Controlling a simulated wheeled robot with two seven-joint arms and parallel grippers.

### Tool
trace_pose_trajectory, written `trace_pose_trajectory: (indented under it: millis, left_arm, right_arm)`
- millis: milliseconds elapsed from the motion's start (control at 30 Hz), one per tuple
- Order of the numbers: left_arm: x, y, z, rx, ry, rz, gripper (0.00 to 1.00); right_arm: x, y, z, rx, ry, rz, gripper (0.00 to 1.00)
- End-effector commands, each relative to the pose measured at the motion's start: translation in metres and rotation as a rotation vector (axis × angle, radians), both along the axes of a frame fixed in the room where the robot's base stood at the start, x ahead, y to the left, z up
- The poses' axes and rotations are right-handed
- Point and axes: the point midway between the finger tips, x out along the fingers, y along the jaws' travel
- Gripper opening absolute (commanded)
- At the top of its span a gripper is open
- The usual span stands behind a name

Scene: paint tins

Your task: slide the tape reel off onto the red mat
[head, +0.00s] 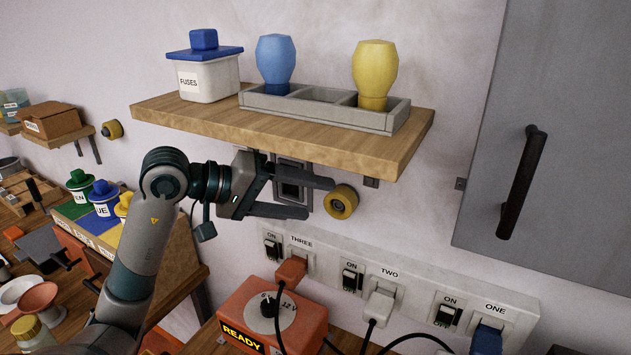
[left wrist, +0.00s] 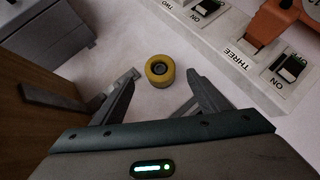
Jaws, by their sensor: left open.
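A yellow tape reel (head: 341,203) with a dark centre sits against the wall below the wooden shelf. It also shows in the left wrist view (left wrist: 160,70), ahead of the fingertips and roughly between them. My left gripper (head: 320,198) is open and empty, its fingers pointing at the reel from the left. I cannot tell whether a finger touches it. What bears the reel is hidden behind it. I cannot make out a red mat in either view. My right gripper is not in view.
The wooden shelf (head: 270,128) with a fuses box and two bulb-shaped things hangs just above the gripper. A socket strip (head: 410,283) with plugs and an orange-red unit (head: 262,318) stand below. A grey cabinet (head: 560,150) is at right. Another yellow reel (head: 113,129) is at far left.

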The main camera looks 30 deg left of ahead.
Motion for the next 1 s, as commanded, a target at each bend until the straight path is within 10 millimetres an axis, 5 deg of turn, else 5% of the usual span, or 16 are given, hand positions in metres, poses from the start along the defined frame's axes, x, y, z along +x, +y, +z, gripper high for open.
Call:
trace_pose_trajectory:
  millis: [567,1000]
  left_arm:
    - [0.005,-0.002,-0.001,0.007,-0.001,0.002,0.68]
    - [0.037,-0.027,-0.016,0.005,0.000,0.001,0.68]
  right_arm:
    - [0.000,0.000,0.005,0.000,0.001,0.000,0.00]
    - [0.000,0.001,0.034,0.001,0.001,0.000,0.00]
